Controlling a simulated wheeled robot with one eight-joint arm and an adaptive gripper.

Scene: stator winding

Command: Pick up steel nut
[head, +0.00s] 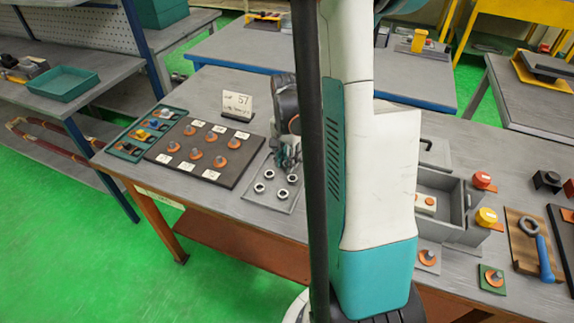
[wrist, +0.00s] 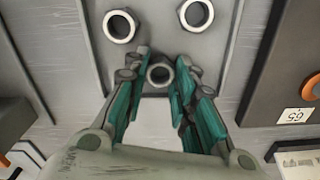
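Several steel nuts lie flat on a grey tray (head: 283,207) on the workbench; one is the front nut (head: 282,194). In the wrist view, one nut (wrist: 159,75) shows between the two teal fingers of my gripper (wrist: 163,60). Two more nuts lie beyond the fingertips, one at upper left (wrist: 120,26) and one at upper right (wrist: 195,14). The fingers are apart, with gaps showing beside the middle nut. In the head view, my gripper (head: 287,160) hangs over the far side of the tray. Its fingertips are partly hidden there, and their exact height is unclear.
A dark board (head: 178,171) with orange-based parts and white labels lies left of the tray. A teal compartment box (head: 146,132) is farther left. A sign reading 57 (head: 238,104) stands behind. A grey open box (head: 440,200) stands right of my arm.

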